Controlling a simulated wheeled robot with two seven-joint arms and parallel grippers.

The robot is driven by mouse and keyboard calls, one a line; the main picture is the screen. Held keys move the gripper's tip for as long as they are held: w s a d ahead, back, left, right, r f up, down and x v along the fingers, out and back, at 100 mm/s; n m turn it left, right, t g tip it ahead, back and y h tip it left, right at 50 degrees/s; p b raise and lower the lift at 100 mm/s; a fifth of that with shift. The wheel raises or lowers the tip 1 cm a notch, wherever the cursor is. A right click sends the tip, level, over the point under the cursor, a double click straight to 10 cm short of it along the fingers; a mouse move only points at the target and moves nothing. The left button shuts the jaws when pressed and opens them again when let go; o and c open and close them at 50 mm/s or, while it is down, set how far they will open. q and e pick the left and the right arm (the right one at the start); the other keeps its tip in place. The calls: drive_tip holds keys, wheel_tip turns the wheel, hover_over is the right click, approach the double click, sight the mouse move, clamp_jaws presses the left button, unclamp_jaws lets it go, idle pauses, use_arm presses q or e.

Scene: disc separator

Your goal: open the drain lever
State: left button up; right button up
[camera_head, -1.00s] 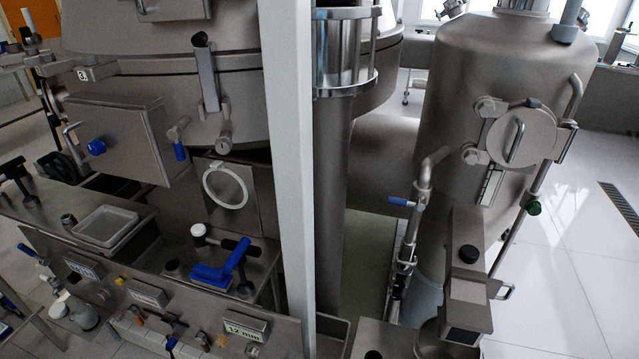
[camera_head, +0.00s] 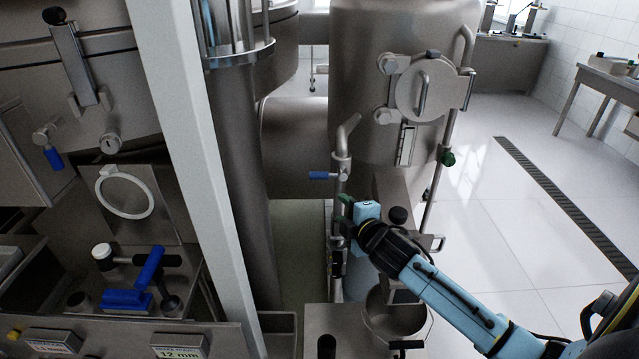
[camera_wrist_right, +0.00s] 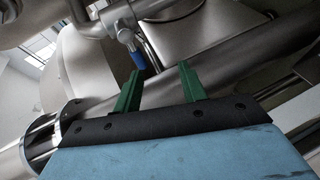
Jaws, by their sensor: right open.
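A small lever with a blue handle (camera_head: 322,175) sits on the upright steel pipe (camera_head: 341,160) beside the large tank. The handle points left, roughly level. My right gripper (camera_head: 345,208) is a little below and to the right of this lever, apart from it. In the right wrist view the open green fingers (camera_wrist_right: 160,73) have nothing between them, and the blue handle (camera_wrist_right: 138,56) shows beyond them, nearer the left finger. Another blue-handled lever (camera_head: 53,157) hangs down on the machine at left. No label shows which is the drain lever. My left gripper is out of view.
The steel tank (camera_head: 350,60) stands behind the pipe. A steel bucket (camera_head: 395,318) stands below my right arm. A pale post (camera_head: 185,150) and dark column (camera_head: 235,150) stand left of the pipe. Tiled floor (camera_head: 510,240) is open at right.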

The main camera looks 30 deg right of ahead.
sight(321, 177)
drive_tip(key=shift+n+t, duration=0.4)
drive_tip(key=shift+t, duration=0.1)
drive_tip(key=w, duration=0.4)
drive_tip(key=w+d+r+b, duration=0.1)
drive_tip(key=w, duration=0.8)
drive_tip(key=shift+w+d+r+b, duration=0.2)
drive_tip(key=shift+r+b, duration=0.1)
drive_tip(key=shift+b, duration=0.1)
clamp_jaws()
